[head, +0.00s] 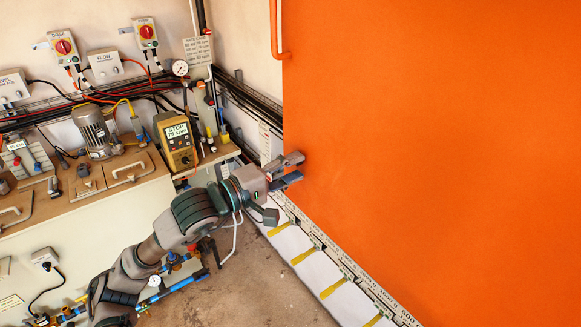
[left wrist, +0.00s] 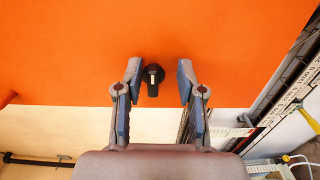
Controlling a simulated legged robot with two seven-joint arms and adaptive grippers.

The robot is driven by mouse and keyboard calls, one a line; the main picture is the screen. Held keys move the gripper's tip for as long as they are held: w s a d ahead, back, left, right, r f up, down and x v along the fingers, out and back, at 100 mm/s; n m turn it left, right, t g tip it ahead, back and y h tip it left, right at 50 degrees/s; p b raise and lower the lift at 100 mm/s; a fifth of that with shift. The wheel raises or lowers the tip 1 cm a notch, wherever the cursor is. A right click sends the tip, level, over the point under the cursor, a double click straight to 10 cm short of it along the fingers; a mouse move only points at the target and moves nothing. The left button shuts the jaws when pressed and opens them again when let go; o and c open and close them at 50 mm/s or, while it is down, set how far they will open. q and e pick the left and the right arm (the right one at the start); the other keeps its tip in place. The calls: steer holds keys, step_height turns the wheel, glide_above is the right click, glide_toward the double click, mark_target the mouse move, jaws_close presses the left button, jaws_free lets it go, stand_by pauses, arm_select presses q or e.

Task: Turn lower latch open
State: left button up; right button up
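The black latch knob (left wrist: 153,75) is on the orange door panel (left wrist: 150,40) near its lower edge in the left wrist view. My left gripper (left wrist: 159,78) is open, with one finger on each side of the latch. The left finger is close to the latch and a wider gap lies on the right; I cannot tell whether either touches. In the head view my left gripper (head: 292,171) is at the left edge of the orange panel (head: 430,150), and the latch is hidden there. My right gripper is not in view.
A bench at the left holds a motor (head: 95,133), a yellow meter (head: 177,142) and several cables. A pressure gauge (head: 180,68) and red switches are on the wall. An orange handle (head: 279,35) is at the panel's upper left. Bare floor (head: 250,285) lies below my left arm.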

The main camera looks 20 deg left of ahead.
arm_select(q)
steer(key=shift+r, duration=0.1)
steer(key=v, duration=1.2)
steer(key=shift+f, duration=0.2)
